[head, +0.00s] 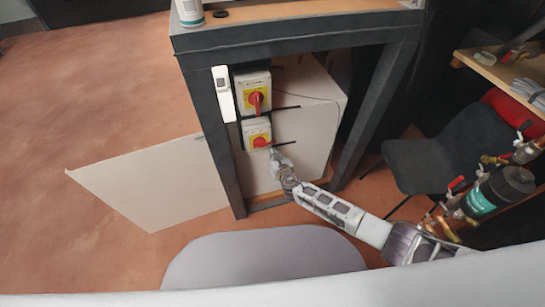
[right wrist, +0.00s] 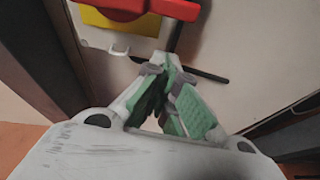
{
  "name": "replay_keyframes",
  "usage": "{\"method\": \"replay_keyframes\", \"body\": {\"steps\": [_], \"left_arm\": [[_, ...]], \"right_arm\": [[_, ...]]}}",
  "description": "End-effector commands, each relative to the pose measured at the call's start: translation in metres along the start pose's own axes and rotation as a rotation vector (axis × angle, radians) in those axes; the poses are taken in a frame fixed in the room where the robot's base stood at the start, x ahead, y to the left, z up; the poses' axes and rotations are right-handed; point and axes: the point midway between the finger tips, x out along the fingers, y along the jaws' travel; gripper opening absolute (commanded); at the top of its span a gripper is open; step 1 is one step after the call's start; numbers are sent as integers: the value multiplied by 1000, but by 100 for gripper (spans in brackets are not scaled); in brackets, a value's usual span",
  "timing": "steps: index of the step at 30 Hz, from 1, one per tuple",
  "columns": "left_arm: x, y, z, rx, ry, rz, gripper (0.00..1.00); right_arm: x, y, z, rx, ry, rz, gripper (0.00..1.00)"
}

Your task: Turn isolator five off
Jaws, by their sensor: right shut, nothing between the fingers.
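Two isolators with red handles on yellow plates sit one above the other on the front of a dark-framed cabinet. The upper isolator (head: 252,91) has its red handle roughly upright. I cannot read which is number five. In the right wrist view, a red handle (right wrist: 112,8) lies across a yellow plate (right wrist: 122,24) at the top. My right gripper (right wrist: 168,72) is shut and empty just below it, apart from the handle. My left gripper is not in view.
The dark cabinet frame (head: 201,135) borders the isolators, with a white box (head: 222,93) beside the upper one. A pale panel (head: 150,185) lies open at the left. A dark chair (head: 440,150) and valves with red handles (head: 457,183) are on the right.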

Motion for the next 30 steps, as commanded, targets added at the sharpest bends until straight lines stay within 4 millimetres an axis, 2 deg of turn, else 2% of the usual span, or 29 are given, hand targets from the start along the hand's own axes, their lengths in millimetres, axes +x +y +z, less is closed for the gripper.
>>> {"method": "replay_keyframes", "body": {"steps": [1,4,8,11,14,19,27,30], "left_arm": [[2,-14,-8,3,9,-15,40],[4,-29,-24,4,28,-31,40],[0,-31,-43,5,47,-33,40],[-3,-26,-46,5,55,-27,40],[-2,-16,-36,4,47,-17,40],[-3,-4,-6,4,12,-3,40],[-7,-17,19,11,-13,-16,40],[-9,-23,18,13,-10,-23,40]], "right_arm": [[2,-2,-3,-1,0,-1,0],[4,-6,-6,-1,0,-2,0],[2,-8,-8,-1,1,-2,0],[-6,-7,-7,0,0,-1,0],[-14,-7,-7,0,1,-1,0],[-30,-6,-7,0,1,0,0],[-57,-6,-7,-1,0,-1,0],[-68,-5,-7,-1,0,0,0]]}}
